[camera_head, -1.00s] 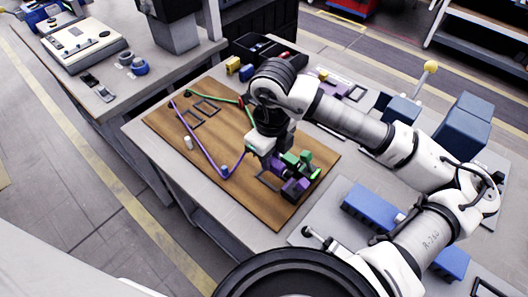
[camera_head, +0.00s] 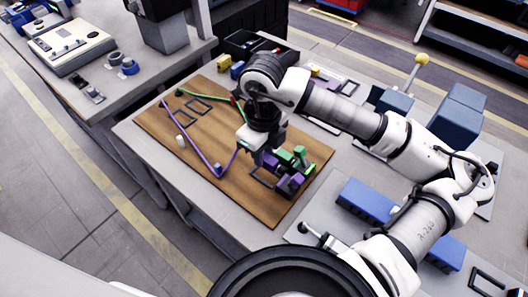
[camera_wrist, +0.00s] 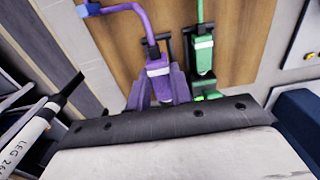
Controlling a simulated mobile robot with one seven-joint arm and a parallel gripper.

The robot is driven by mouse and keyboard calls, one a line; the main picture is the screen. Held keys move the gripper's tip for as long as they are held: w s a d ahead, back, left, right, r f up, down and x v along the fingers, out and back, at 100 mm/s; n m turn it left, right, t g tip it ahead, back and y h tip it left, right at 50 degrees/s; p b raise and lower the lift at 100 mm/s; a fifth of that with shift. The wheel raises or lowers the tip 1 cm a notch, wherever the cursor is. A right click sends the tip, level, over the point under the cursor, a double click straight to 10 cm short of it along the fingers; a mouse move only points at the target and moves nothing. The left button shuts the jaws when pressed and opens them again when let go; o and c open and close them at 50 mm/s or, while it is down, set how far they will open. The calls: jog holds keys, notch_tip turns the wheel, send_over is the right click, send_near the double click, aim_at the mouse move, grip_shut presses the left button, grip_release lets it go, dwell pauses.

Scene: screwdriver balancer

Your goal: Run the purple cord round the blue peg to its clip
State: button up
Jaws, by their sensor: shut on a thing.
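The purple cord (camera_head: 185,130) runs from the upper left of the wooden board down to the blue peg (camera_head: 218,169). It bends there and rises right to my gripper (camera_head: 258,159). The wrist view shows the cord (camera_wrist: 142,16) bending by the blue peg (camera_wrist: 91,9) and ending in a purple plug (camera_wrist: 157,66) with a white band. The purple clip (camera_head: 290,184) is on the board's right part, right of my gripper. I cannot tell whether plug and clip touch.
A green cord (camera_head: 205,93) runs behind my gripper; its green plug (camera_wrist: 203,55) shows right of the purple one. Green blocks (camera_head: 298,156) stand close beside the purple clip. A white peg (camera_head: 181,141) stands left. The board's front part (camera_head: 240,203) is clear.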

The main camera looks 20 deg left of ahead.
jog(key=shift+f, duration=0.1)
dwell(0.5)
jog(key=shift+f+b, duration=1.85)
jog(key=shift+b, duration=0.75)
jog(key=shift+f+b, duration=0.6)
jog(key=shift+b, duration=0.4)
jog(key=o, duration=1)
jog(key=shift+r, duration=0.1)
notch_tip(320, 180, up, 14)
jog(key=shift+f+b, duration=0.15)
jog(key=shift+b, duration=0.25)
